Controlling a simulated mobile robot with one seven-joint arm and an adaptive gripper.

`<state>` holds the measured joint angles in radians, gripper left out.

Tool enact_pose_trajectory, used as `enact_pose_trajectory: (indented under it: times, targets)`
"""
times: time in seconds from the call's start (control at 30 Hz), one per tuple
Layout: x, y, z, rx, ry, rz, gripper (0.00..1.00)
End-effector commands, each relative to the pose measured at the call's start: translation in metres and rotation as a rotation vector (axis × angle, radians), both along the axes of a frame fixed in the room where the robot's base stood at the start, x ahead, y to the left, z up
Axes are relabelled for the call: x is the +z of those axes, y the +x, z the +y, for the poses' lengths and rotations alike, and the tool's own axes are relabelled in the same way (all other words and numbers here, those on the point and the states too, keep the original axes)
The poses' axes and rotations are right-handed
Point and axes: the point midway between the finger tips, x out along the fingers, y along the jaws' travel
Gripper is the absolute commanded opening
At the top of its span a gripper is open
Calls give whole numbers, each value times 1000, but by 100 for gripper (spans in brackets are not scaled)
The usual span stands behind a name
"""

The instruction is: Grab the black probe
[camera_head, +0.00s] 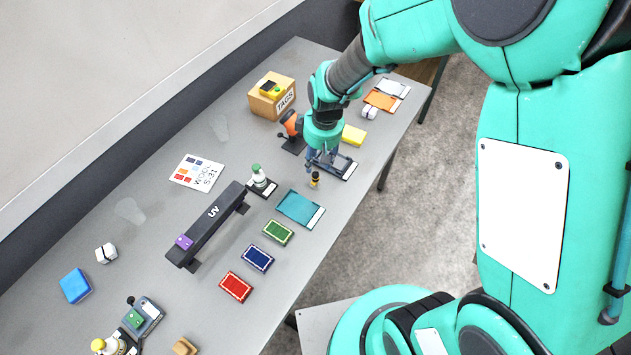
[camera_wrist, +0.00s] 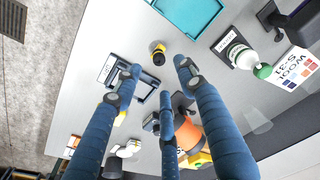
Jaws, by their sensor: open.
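A small upright black and yellow piece (camera_head: 315,179), which may be the black probe, stands on the grey table just in front of my gripper. In the wrist view it shows a black top and a yellow body (camera_wrist: 158,53), beyond the fingertips and roughly midway between the two outer ones. My gripper (camera_head: 320,158) is open and empty, with its blue fingers spread and pointing down toward the table. In the wrist view the fingers (camera_wrist: 158,76) are apart and do not touch the piece. A dark-framed tray (camera_head: 347,172) lies beside it, partly hidden by my gripper.
A teal tray (camera_head: 300,209) lies close in front. An orange tool (camera_head: 291,127) and a yellow block (camera_head: 353,135) are near my wrist. The table's right edge is close.

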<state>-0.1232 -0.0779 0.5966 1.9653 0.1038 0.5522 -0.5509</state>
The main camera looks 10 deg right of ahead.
Motion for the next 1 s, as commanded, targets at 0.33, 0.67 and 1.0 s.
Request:
enact_pose_trajectory:
  times: [0.33, 0.67, 1.0]
  targets:
    - [-42, 4, 3, 0, -1, 1, 40]
    - [-44, 5, 3, 0, 0, 0, 40]
    - [-64, 7, 3, 1, -1, 1, 40]
